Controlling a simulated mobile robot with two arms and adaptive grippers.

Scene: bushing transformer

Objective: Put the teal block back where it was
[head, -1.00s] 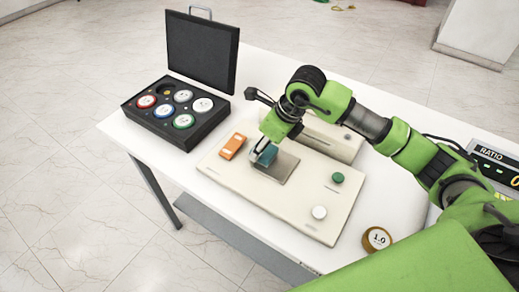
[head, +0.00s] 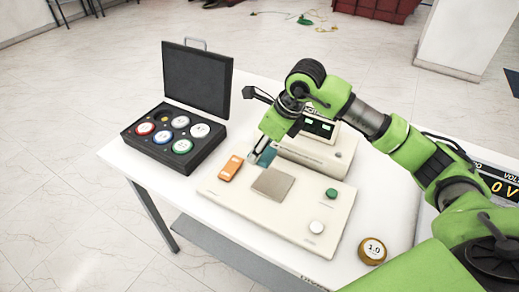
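The teal block (head: 267,157) is at the back of the beige panel (head: 240,205), between the orange block and the display unit. My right gripper (head: 257,157) is at the block with its fingers around it, partly hiding it. I cannot tell whether the block rests on the panel or hangs just above it. The square grey plate (head: 272,184) on the panel is bare. The orange block (head: 230,167) lies on the panel to the left of the gripper. My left gripper is not in view.
A beige unit with a green-lit display (head: 319,128) stands close behind the panel. A green button (head: 331,193) and a white button (head: 316,227) are at the panel's right. An open black case (head: 185,152) holds several discs. A 1.0 weight (head: 372,250) sits at front right.

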